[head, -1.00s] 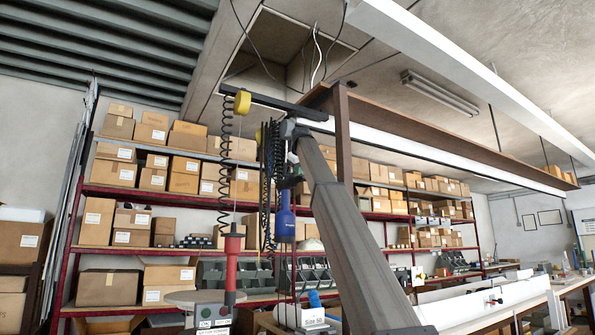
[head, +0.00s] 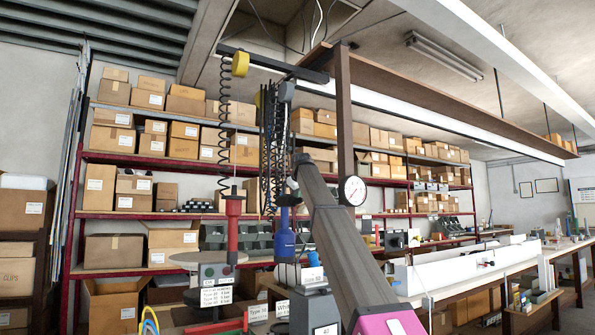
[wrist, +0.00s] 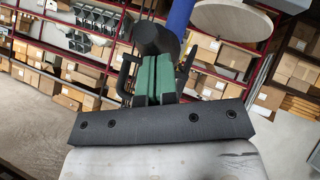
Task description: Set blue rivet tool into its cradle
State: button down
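The blue rivet tool (head: 285,240) hangs upright near the middle of the head view, below dark coiled cords. Part of its blue body also shows at the top of the wrist view (wrist: 181,14). My gripper (wrist: 152,72) has its green-padded fingers close together at a dark part of the tool, and they look shut on it. In the head view my arm reaches up from the lower right to the tool's upper end. A grey stand (head: 312,308) with labels stands below and right of the tool. I cannot tell whether it is the cradle.
A red tool (head: 233,232) hangs on a coiled cord left of the blue one, above a labelled stand (head: 215,285). A round dial gauge (head: 354,190) is on the post at right. Shelves of boxes (head: 130,190) stand behind. A long bench (head: 470,280) runs right.

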notch_tip(320, 180, down, 31)
jog(key=shift+r, duration=0.2)
